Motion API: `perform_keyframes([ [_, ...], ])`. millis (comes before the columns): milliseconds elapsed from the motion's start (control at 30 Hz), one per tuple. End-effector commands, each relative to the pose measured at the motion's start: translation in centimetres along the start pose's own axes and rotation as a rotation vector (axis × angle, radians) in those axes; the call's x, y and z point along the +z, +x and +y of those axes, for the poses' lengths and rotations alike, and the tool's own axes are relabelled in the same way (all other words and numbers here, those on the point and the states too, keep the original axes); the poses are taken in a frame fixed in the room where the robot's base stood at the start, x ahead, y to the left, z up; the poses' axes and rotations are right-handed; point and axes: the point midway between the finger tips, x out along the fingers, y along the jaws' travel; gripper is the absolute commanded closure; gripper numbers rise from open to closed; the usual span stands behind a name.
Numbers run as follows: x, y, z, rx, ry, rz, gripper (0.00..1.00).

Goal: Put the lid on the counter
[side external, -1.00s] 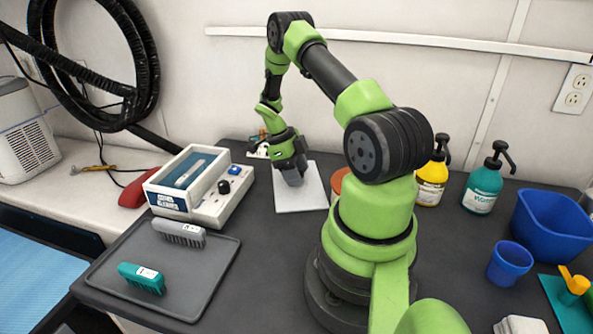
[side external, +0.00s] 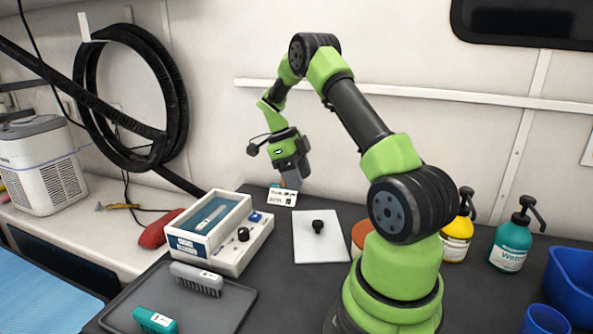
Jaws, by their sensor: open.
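The lid (side external: 322,247) is a flat white rectangular plate with a small black knob (side external: 318,227) near its middle. It lies flat on the dark counter (side external: 290,300), just right of a white box-like unit (side external: 215,230). My gripper (side external: 292,181) is raised behind and above the lid, apart from it, and appears empty. Its fingers are small and dark in this view. The white unit has an open-looking teal compartment with a pale, slim item inside, and a black knob and a blue button on its right part.
A white label card (side external: 282,197) stands behind the lid. A dark tray (side external: 233,308) holds a grey brush (side external: 196,279) and a teal brush (side external: 155,320) in front. An orange-brown round object (side external: 362,235) is right of the lid, partly hidden by my arm. Yellow (side external: 457,235) and teal (side external: 512,238) pump bottles stand right.

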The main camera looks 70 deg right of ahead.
Motion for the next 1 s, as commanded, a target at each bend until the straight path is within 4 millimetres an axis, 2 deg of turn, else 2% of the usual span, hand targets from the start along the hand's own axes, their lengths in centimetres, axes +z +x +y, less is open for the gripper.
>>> perform_keyframes([
  [67, 0.2, -1.9, 1.1, -0.023, -0.097, -0.037, 0.44],
  [167, 0.2, -5.5, 3.8, -0.077, -0.329, -0.118, 0.44],
  [300, -0.8, -10.6, 9.5, -0.209, -0.784, -0.251, 0.44],
  [400, -2.4, -13.3, 13.8, -0.336, -1.114, -0.334, 0.44],
  [500, -4.4, -14.9, 17.9, -0.489, -1.437, -0.402, 0.44],
  [600, -6.9, -15.6, 21.7, -0.670, -1.745, -0.453, 0.44],
  [733, -10.0, -15.3, 25.4, -0.929, -2.089, -0.487, 0.44],
  [833, -11.8, -14.6, 27.3, -1.107, -2.277, -0.490, 0.44],
  [1000, -13.3, -13.7, 28.7, -1.295, -2.437, -0.477, 0.44],
])
